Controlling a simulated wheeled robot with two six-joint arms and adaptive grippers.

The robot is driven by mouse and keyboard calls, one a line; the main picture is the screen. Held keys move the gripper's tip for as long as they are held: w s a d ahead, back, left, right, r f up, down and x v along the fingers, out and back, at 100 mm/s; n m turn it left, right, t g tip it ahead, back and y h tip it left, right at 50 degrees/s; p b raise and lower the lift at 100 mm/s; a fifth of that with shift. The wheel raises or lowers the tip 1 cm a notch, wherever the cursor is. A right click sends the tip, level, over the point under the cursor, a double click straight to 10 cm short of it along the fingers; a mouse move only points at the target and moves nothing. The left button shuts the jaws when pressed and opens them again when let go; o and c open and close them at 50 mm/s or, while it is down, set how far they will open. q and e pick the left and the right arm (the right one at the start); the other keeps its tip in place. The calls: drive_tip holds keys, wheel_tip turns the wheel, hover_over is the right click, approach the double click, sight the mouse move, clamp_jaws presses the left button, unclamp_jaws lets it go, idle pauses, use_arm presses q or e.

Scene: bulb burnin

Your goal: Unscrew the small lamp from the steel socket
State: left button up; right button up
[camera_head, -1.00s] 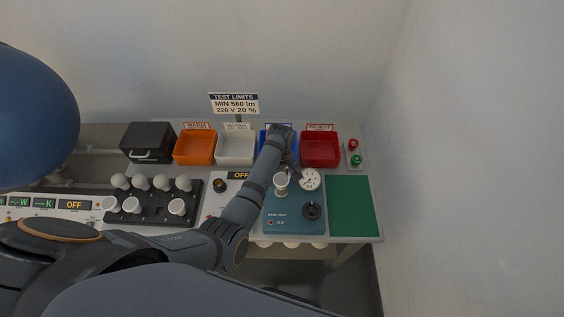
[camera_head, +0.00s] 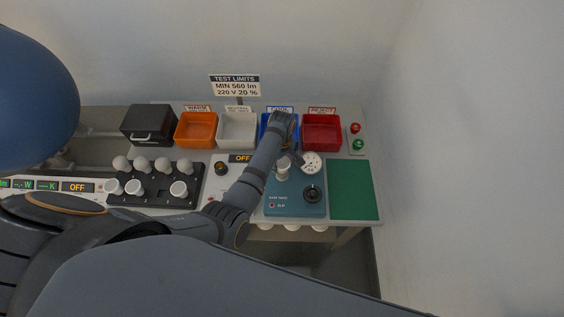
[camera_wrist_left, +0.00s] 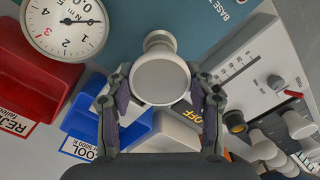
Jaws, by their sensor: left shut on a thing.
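The small lamp (camera_wrist_left: 160,80) is a white, round-ended bulb seen nearly end-on in the left wrist view. In the head view the lamp (camera_head: 282,172) stands at the back left of the teal base-twist tester (camera_head: 292,205). My left gripper (camera_wrist_left: 161,92) is shut on the lamp, one dark finger on each side. In the head view my left gripper (camera_head: 293,158) is small and partly hidden by its own wrist. A pale round collar (camera_wrist_left: 159,39) shows behind the lamp; I cannot tell whether it is the steel socket. My right gripper is in neither view.
A white dial gauge (camera_head: 311,163) stands close beside the lamp. Behind are orange (camera_head: 196,143), white (camera_head: 237,143), blue (camera_head: 266,121) and red (camera_head: 321,146) bins. A black rack (camera_head: 150,198) holds several bulbs at left. The green mat (camera_head: 350,190) is bare.

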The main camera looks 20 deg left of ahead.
use_arm(q)
drive_tip(key=n, duration=1)
drive_tip(key=shift+s, duration=0.1)
drive_tip(key=n, duration=0.6)
drive_tip(key=shift+d, duration=0.1)
drive_tip(key=n, duration=0.4)
drive_tip(key=shift+s+n, duration=0.1)
drive_tip(key=shift+n, duration=0.3)
drive_tip(key=n+b, duration=0.1)
drive_tip(key=b, duration=0.2)
drive_tip(key=shift+f, duration=0.3)
drive_tip(key=shift+r+n+b, duration=0.25)
drive_tip(key=shift+n+b, duration=0.05)
drive_tip(key=shift+b, duration=0.05)
drive_tip(key=shift+r, duration=0.15)
drive_tip(key=o, duration=1)
drive_tip(key=shift+o, duration=0.2)
